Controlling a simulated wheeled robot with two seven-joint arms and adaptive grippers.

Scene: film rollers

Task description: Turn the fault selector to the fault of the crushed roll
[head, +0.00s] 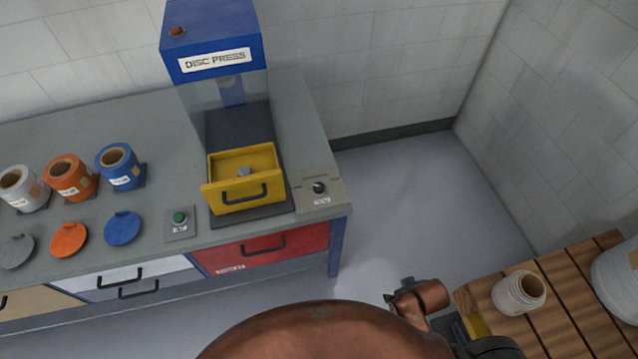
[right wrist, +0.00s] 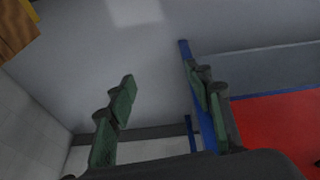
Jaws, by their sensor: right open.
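A small grey panel (head: 330,203) with a dark round knob (head: 319,188) and a white label sits at the bench's right front corner. It looks like the fault selector; the label and the knob's setting are too small to read. A white roll (head: 508,295) stands on the wooden pallet at the lower right; I cannot tell whether it is crushed. My right gripper (right wrist: 165,108) is open and empty in the right wrist view, over the floor near the bench's blue leg, apart from the knob. My left gripper is not in view.
The blue disc press (head: 214,45) stands behind an open yellow drawer (head: 242,199). The slatted pallet (head: 575,280) is lower right. Floor between is clear.

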